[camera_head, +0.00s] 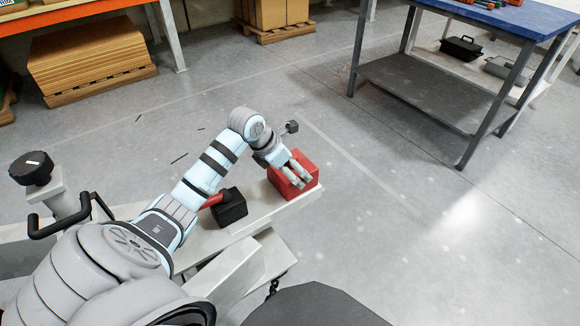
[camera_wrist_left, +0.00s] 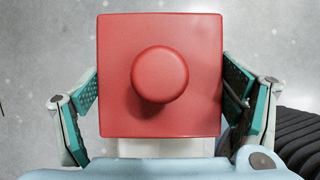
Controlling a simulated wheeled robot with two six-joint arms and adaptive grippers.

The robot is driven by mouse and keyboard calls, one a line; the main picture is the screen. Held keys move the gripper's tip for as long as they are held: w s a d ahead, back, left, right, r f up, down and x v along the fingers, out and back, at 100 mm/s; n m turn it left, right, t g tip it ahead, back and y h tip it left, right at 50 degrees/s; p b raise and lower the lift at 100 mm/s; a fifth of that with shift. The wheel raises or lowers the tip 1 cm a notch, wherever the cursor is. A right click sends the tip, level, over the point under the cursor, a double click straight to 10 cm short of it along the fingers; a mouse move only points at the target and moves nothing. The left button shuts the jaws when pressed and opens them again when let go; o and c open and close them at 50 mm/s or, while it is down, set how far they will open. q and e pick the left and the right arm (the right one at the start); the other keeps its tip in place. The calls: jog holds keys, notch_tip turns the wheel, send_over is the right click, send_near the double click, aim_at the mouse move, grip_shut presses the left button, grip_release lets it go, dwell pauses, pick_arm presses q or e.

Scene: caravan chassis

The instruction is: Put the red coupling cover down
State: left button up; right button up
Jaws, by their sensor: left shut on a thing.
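The red coupling cover (camera_head: 309,169) is a box with a round knob on its top. It is at the far right end of the pale chassis beam (camera_head: 268,207) in the head view. My left gripper (camera_head: 297,177) is shut on it. In the left wrist view, the cover (camera_wrist_left: 117,48) fills the middle, with the green finger pads of my left gripper (camera_wrist_left: 164,98) against its two sides. I cannot tell whether its underside touches the beam. The coupling beneath it is hidden. My right gripper is not in view.
A black block (camera_head: 230,208) with a red handle sits on the beam, close to my left forearm. A jockey-wheel post with a black knob (camera_head: 31,168) stands at the left. A blue-topped workbench (camera_head: 540,22) is at the back right. Clear floor lies beyond the beam.

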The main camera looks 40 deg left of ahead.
pick_arm(q)
jog(key=o, duration=1)
jog(key=shift+o, duration=0.2)
jog(key=shift+r+p, duration=0.35)
jog(key=shift+r, duration=0.1)
jog(key=p+v, duration=0.2)
jog(key=v, duration=0.9)
jog(key=shift+s+r+p, duration=0.15)
jog(key=shift+s+p, duration=0.05)
jog(key=shift+p, duration=0.15)
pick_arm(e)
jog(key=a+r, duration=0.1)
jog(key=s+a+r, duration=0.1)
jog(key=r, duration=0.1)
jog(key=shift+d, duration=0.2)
